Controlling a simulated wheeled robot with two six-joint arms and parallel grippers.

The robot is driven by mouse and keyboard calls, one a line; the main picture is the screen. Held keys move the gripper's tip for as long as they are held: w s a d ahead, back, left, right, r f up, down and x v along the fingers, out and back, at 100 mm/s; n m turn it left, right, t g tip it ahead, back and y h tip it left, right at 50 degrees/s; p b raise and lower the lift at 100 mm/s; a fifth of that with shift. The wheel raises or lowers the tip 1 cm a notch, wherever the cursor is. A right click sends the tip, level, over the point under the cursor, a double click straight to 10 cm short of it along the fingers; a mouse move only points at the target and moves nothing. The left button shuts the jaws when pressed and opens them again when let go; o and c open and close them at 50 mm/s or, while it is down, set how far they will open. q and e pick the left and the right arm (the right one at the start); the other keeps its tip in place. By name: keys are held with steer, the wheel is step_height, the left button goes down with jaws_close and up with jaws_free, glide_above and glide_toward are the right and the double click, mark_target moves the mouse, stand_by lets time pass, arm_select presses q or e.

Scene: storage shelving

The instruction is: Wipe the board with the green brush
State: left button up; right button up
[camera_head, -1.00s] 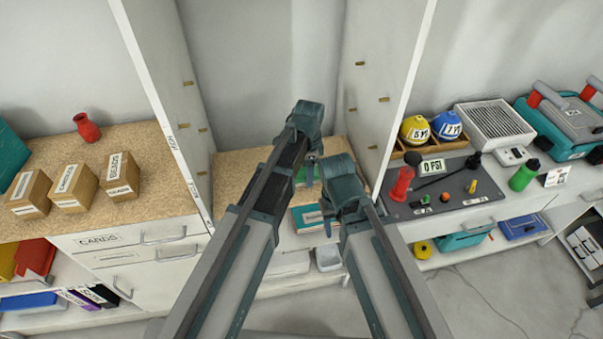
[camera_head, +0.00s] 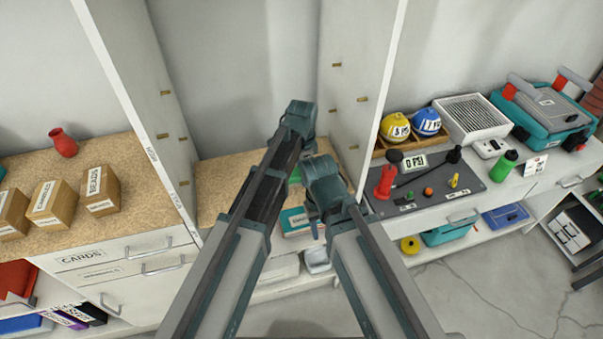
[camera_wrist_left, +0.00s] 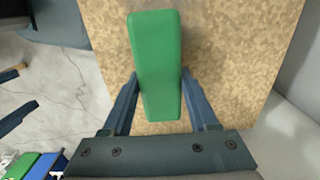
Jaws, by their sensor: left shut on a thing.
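The green brush (camera_wrist_left: 155,65) is a green block with rounded edges. In the left wrist view my left gripper (camera_wrist_left: 158,85) is shut on it, with one finger on each side, above a speckled tan surface. In the head view a small green part of the brush (camera_head: 295,174) shows below my left gripper (camera_head: 300,120), partly hidden by the arms. My right gripper (camera_head: 323,190) is beside it to the right, pointing down; its fingers are too unclear to tell their opening. I cannot make out the board in either view.
A tall grey-white side panel (camera_head: 145,100) with pegs stands left of my arms, another (camera_head: 360,60) right. Boxes (camera_head: 50,203) and a red vase (camera_head: 64,142) stand on the left counter. Helmets (camera_head: 395,127), a green bottle (camera_head: 504,165) and a grey panel (camera_head: 440,185) are right.

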arm_select(q)
steer(key=shift+w+a, duration=0.15)
steer(key=shift+w, duration=0.35)
steer(key=shift+a, duration=0.15)
steer(key=shift+s+a, duration=0.25)
steer(key=shift+a, duration=0.5)
steer(key=shift+s+a, duration=0.2)
steer(key=shift+a, duration=0.55)
steer(key=shift+a, duration=0.1)
steer(key=shift+s+a+f, duration=0.1)
steer(key=shift+s+a, duration=0.15)
steer(key=shift+a, duration=0.55)
steer(key=shift+s+a, duration=0.25)
steer(key=shift+a, duration=0.5)
steer(key=shift+s+a, duration=0.2)
steer(key=shift+a, duration=0.6)
steer(key=shift+s+a, duration=0.2)
steer(key=shift+a, duration=0.6)
steer(key=shift+a, duration=0.1)
